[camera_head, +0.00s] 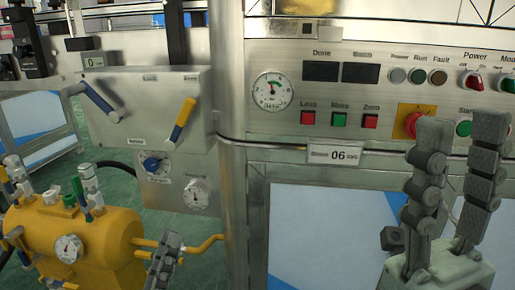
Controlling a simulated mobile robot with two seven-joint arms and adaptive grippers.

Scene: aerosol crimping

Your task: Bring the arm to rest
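My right gripper (461,122) is at the right, in front of the control panel (225,95). Its two grey fingers point up and stand apart, with nothing between them. They overlap the lower right of the panel, near the red emergency stop button (412,124); I cannot tell whether they touch anything. Only a small grey part of my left gripper (166,260) shows at the bottom, beside the yellow tank (105,240) and in front of its pipe. The rest of it is out of frame, so its opening is unclear.
A lever box (150,92) with blue and yellow handles is at the upper left. A round gauge (272,91) and several buttons are on the panel. A vertical metal post (232,200) and a rail label (345,156) stand out. Green floor (115,175) shows behind the tank.

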